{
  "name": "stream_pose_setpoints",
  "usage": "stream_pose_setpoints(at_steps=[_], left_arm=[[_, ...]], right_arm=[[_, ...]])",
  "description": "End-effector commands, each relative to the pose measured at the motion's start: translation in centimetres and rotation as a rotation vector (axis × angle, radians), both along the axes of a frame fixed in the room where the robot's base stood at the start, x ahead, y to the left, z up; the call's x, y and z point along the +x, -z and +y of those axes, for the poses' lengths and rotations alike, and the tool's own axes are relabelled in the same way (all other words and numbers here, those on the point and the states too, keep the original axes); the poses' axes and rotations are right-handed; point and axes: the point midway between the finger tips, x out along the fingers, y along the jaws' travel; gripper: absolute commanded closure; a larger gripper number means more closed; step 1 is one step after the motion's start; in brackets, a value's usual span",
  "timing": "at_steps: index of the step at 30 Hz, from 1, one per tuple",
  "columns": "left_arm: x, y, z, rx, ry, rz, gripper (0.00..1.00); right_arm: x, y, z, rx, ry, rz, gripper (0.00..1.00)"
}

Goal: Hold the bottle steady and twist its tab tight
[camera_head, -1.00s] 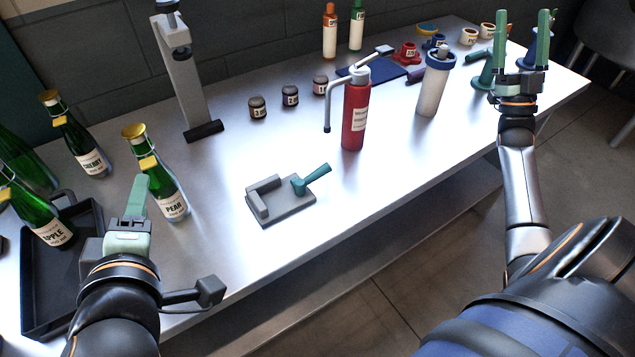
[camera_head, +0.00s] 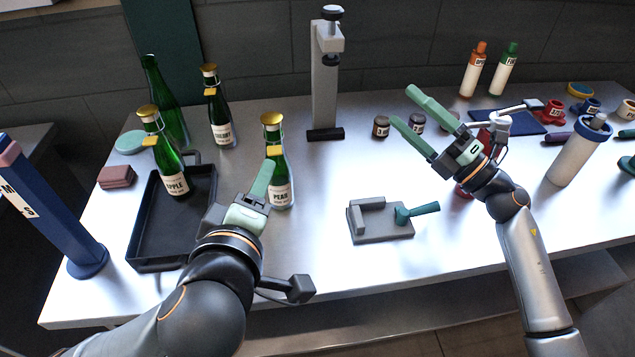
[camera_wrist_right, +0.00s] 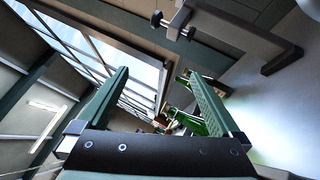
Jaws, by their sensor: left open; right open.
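The green PEAR bottle (camera_head: 280,185) stands upright on the table, with a gold foil top (camera_head: 271,119) and a yellow tab (camera_head: 273,151) at its neck. My left gripper (camera_head: 267,172) is open in front of the bottle, overlapping its left side; one finger shows, and contact cannot be told. My right gripper (camera_head: 405,108) is open and empty, up and to the right of the PEAR bottle, fingers pointing up-left. In the right wrist view its fingers (camera_wrist_right: 158,78) are wide apart, with green bottles (camera_wrist_right: 212,118) small beyond them.
The APPLE bottle (camera_head: 174,178) stands in the black tray (camera_head: 140,255); the CHERRY bottle (camera_head: 219,120) stands behind. A grey press stand (camera_head: 325,90) is at the back. A grey fixture with a teal lever (camera_head: 380,222) lies right of PEAR. Table between them is clear.

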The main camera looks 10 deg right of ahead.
Motion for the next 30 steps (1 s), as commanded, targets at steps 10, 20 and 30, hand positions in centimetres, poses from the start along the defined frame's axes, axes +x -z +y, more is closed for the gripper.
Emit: stream_pose_setpoints(at_steps=[10,20,30], left_arm=[[0.0,0.0,0.0,0.0,0.0,0.0,0.5],[0.0,0.0,0.0,0.0,0.0,0.0,0.5],[0.0,0.0,0.0,0.0,0.0,0.0,0.5]], right_arm=[[-1.8,10.9,10.8,-0.645,0.134,-0.165,0.0],[-4.0,14.8,16.3,-1.095,0.26,-0.424,0.0],[-4.2,15.0,18.0,-1.228,0.321,-0.534,0.0]])
